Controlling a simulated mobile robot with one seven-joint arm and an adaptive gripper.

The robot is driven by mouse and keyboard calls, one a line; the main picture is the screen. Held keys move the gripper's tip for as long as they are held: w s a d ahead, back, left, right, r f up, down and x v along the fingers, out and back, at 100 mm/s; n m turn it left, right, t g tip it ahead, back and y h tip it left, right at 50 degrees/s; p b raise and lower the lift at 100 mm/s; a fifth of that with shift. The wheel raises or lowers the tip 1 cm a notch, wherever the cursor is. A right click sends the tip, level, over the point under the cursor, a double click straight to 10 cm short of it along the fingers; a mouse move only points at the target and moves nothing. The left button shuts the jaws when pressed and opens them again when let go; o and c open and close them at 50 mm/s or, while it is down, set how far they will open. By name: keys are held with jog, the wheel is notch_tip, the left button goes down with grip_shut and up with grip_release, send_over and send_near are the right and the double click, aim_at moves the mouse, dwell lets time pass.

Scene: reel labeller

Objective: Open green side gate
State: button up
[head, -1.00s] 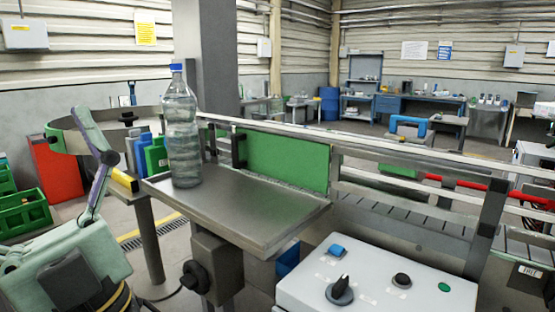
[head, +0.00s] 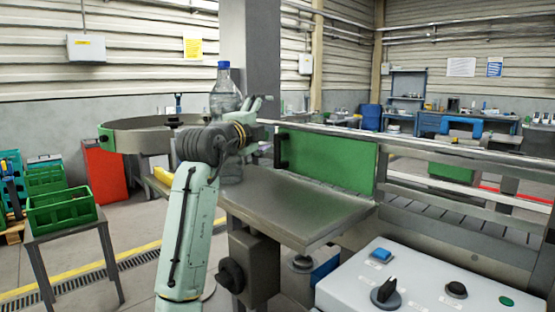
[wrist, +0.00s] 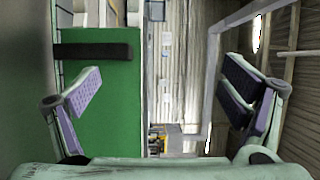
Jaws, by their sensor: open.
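The green side gate (head: 340,162) is a flat panel standing upright along the back edge of the steel table, below a metal rail. A dark upright piece (head: 283,150) is at its left end. My gripper (head: 262,104) is open and empty, near the gate's left end and about rail height. In the wrist view, the green panel (wrist: 105,115) fills the left middle, with a black bar (wrist: 93,51) across its upper part. My gripper's fingers (wrist: 162,88) are spread wide; the left one overlaps the panel in the picture. I cannot tell whether they touch.
A clear bottle with a blue cap (head: 225,92) stands partly hidden behind my arm. The steel table (head: 300,205) is bare in front of the gate. A control box (head: 430,285) with knobs is at front right. Green crates (head: 62,210) stand at left.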

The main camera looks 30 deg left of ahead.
jog(key=f, duration=0.2)
jog(key=p, duration=0.2)
send_near(276, 152)
jog(key=w, duration=0.3)
jog(key=shift+a+r, duration=0.25)
jog(key=shift+r, duration=0.15)
jog(key=shift+m, duration=0.3)
jog(key=w+p, duration=0.1)
jog(key=w, duration=0.1)
jog(key=w+p, duration=0.1)
jog(key=w, duration=0.1)
jog(key=w+p, duration=0.1)
jog(key=w, duration=0.1)
jog(key=shift+w+a+f, duration=0.2)
jog(key=shift+w+a, duration=0.05)
jog(key=shift+a, duration=0.05)
jog(key=shift+w+a+f, duration=0.1)
jog(key=shift+w+f, duration=0.05)
jog(key=shift+w, duration=0.35)
jog(key=shift+c, duration=0.4)
